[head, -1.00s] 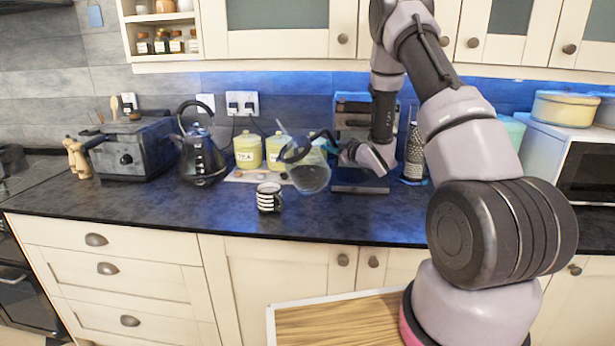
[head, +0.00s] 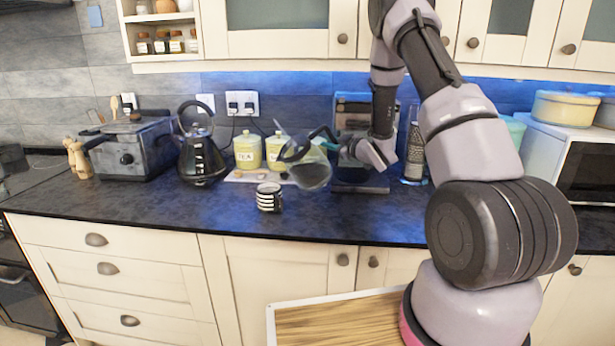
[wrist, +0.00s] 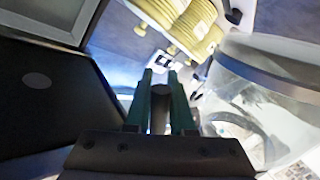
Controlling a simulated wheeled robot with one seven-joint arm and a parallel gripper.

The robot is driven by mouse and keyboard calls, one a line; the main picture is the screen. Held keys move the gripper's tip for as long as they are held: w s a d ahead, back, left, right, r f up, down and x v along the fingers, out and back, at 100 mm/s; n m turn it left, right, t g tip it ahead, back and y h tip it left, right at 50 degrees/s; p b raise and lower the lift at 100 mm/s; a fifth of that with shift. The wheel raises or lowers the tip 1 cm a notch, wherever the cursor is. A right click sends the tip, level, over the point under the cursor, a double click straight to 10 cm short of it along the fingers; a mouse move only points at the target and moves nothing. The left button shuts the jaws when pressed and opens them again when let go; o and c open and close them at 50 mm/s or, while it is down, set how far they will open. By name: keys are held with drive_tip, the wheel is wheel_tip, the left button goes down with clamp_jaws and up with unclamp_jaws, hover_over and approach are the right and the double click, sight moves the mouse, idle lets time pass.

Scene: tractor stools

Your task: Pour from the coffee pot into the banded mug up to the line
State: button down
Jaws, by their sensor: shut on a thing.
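The banded mug (head: 268,197), with black and white stripes, stands upright on the dark counter. Its inside level is too small to read. The glass coffee pot (head: 311,177) is tilted in the air, up and to the right of the mug and apart from it. My gripper (head: 326,133) is shut on the pot's dark handle. In the wrist view the pot's clear glass body (wrist: 255,95) fills the right side, and my gripper's two green fingers (wrist: 160,105) close around the dark handle. No stream of coffee shows.
Behind the pot are yellow canisters (head: 248,151) on a pale board. A black kettle (head: 201,158) and a toaster (head: 130,148) stand to the left. The coffee machine (head: 352,106) and a grater (head: 415,150) stand right. The counter front around the mug is clear.

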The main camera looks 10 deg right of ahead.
drive_tip(key=shift+f, duration=1.2)
drive_tip(key=shift+r, duration=0.1)
drive_tip(key=shift+a+r+n, duration=0.15)
drive_tip(key=shift+r+n, duration=0.2)
drive_tip(key=shift+r, duration=0.4)
drive_tip(key=shift+a+r+n, duration=0.1)
drive_tip(key=shift+r+n, duration=0.25)
drive_tip(key=shift+r, duration=0.35)
drive_tip(key=shift+s+a+r, duration=0.1)
drive_tip(key=shift+r, duration=0.4)
drive_tip(key=shift+n, duration=0.3)
